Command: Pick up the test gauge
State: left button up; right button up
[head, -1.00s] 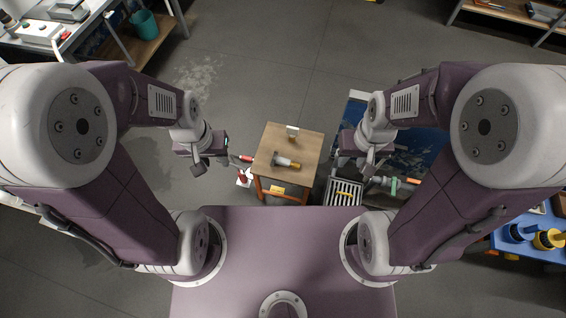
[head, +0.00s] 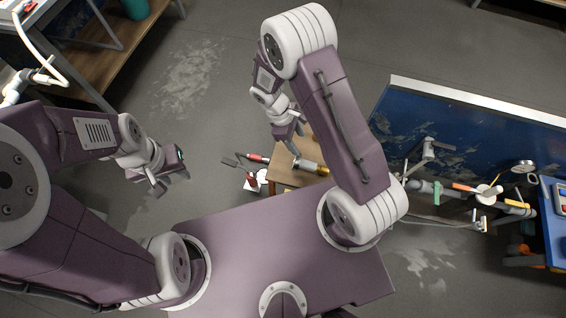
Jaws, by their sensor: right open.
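A short cylinder with a grey body and a yellow end (head: 308,166) lies on its side on the small wooden stool (head: 282,176); it may be the test gauge, but no dial is readable. My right forearm covers part of the stool top. My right gripper (head: 290,146) is open and hangs near the stool, just left of the cylinder and seemingly apart from it. My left gripper (head: 156,187) is above bare floor, well left of the stool; its finger gap is unclear.
A red-and-white item (head: 254,176) is at the stool's left edge. Pipework with teal and orange parts (head: 450,190) stands to the right before a blue panel (head: 460,135). A workbench (head: 75,65) is at upper left.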

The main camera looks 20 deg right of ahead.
send_near(306, 163)
notch_tip(306, 163, down, 2)
jog(key=shift+w+d+b, duration=0.1)
jog(key=shift+b, duration=0.3)
jog(key=shift+s+d+r, duration=0.1)
jog(key=shift+s+r, duration=0.1)
jog(key=shift+r, duration=0.05)
jog(key=shift+b+x, duration=0.35)
jog(key=shift+x, duration=0.9)
jog(key=b+x, duration=0.3)
jog(key=x, duration=0.3)
jog(key=shift+s+d+f, duration=0.1)
jog(key=shift+s+f, duration=0.05)
jog(key=shift+f, duration=0.2)
pick_arm(q)
notch_tip(306, 163, down, 6)
jog(key=shift+s+d, duration=0.25)
jog(key=shift+s, duration=0.1)
pick_arm(e)
jog(key=shift+r, duration=0.1)
grip_shut()
